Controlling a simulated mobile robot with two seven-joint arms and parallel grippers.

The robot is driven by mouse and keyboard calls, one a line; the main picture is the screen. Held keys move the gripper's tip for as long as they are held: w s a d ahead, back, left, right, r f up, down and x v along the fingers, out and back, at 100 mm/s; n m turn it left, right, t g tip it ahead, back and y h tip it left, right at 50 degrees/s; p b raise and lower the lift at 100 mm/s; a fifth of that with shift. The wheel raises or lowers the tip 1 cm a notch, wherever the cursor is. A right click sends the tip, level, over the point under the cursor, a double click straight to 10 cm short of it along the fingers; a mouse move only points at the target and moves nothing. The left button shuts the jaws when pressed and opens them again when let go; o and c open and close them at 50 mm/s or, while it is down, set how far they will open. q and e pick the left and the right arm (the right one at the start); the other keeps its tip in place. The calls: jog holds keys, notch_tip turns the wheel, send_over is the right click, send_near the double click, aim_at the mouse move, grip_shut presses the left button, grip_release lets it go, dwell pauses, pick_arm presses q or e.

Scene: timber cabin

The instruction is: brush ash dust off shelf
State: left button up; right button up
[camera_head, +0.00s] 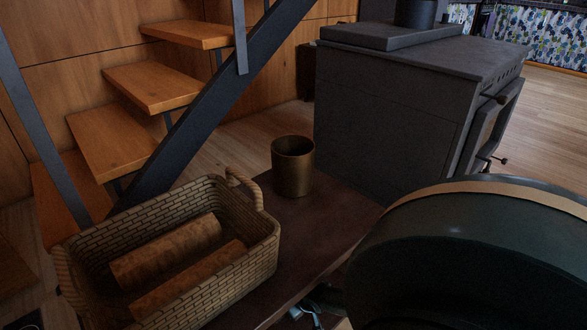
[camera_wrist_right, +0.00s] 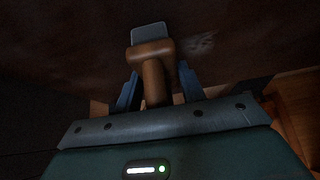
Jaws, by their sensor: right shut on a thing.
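In the right wrist view, my right gripper (camera_wrist_right: 157,86) is shut on the wooden handle of a brush (camera_wrist_right: 152,53). The brush's grey end points away from the gripper, towards a dark surface. A faint pale ash smudge (camera_wrist_right: 201,44) lies on that surface, just right of the brush head. I cannot tell whether the brush touches the surface. In the head view, the dark brown shelf (camera_head: 325,208) runs under the basket and cup. My arm covers its right part, and the brush and ash cannot be made out there. My left gripper is not in view.
A woven basket (camera_head: 262,228) with two logs (camera_head: 167,250) stands on the shelf at left. A brass cup (camera_head: 292,168) stands behind it. A dark stove (camera_head: 385,120) is at the back, and wooden stairs (camera_head: 115,140) rise at left. Bare shelf lies right of the basket.

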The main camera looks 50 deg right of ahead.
jog(key=shift+w+f, duration=0.15)
jog(key=shift+a, duration=0.25)
jog(key=shift+a+p, duration=0.7)
jog(key=shift+a, duration=0.15)
jog(key=shift+w+a+p, duration=0.15)
jog(key=shift+a+p, duration=0.2)
jog(key=shift+a, duration=0.45)
jog(key=shift+w+a+r+p, duration=0.1)
jog(key=shift+a+r+p, duration=0.1)
jog(key=shift+a+p, duration=0.6)
jog(key=shift+w+a, duration=0.15)
jog(key=shift+a, duration=0.6)
jog(key=shift+w+a, duration=0.1)
jog(key=shift+a, duration=0.65)
jog(key=shift+a+f, duration=0.15)
jog(key=shift+a, duration=0.9)
jog(key=shift+p, duration=0.3)
